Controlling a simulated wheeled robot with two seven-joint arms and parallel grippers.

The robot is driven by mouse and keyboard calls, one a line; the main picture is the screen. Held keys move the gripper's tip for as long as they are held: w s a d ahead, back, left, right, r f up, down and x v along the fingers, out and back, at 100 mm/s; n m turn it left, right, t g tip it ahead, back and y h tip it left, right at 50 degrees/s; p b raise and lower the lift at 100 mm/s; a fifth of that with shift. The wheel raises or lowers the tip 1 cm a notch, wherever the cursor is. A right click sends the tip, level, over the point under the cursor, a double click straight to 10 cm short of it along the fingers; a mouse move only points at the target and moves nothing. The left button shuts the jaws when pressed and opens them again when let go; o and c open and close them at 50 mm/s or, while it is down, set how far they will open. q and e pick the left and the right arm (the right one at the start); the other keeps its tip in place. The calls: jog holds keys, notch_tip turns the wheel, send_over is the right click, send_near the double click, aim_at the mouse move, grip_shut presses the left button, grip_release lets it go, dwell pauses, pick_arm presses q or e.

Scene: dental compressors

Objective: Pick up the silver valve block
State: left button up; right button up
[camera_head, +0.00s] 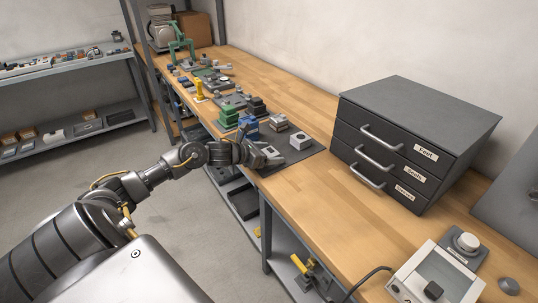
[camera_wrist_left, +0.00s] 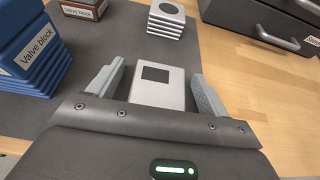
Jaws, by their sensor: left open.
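A silver block (camera_wrist_left: 158,93) with a dark square on top lies between the fingers of my open left gripper (camera_wrist_left: 158,72) in the left wrist view. Gaps show between it and the fingers; its lower end is hidden by the gripper body. A silver ribbed block (camera_wrist_left: 166,20) with a dark round mark stands beyond it, and also shows in the head view (camera_head: 301,140). No label is readable on either silver block. In the head view my left gripper (camera_head: 271,153) is low at the dark mat's front edge. My right gripper is not in view.
Blue ribbed blocks (camera_wrist_left: 32,52) labelled "Valve block" stand left of my left gripper. A dark drawer cabinet (camera_head: 410,140) stands to the right. Several parts crowd the far bench; bare wood (camera_head: 300,195) lies in front of the cabinet.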

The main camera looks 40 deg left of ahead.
aim_at(268, 152)
pick_arm(q)
jog(key=shift+c, duration=0.5)
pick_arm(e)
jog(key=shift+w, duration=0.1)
pick_arm(q)
jog(key=c, duration=1.1)
jog(key=shift+r, duration=0.15)
jog(key=shift+r+p, duration=0.3)
jog(key=shift+r, duration=0.25)
jog(key=r, duration=0.1)
jog(key=r+p, duration=0.1)
jog(key=shift+s+r, duration=0.2)
jog(key=shift+r, duration=0.15)
jog(key=s+d+r+p, duration=0.2)
jog(key=s+r+p, duration=0.7)
jog(key=s, duration=0.4)
jog(key=shift+s+p, duration=0.25)
jog(key=shift+p, duration=0.2)
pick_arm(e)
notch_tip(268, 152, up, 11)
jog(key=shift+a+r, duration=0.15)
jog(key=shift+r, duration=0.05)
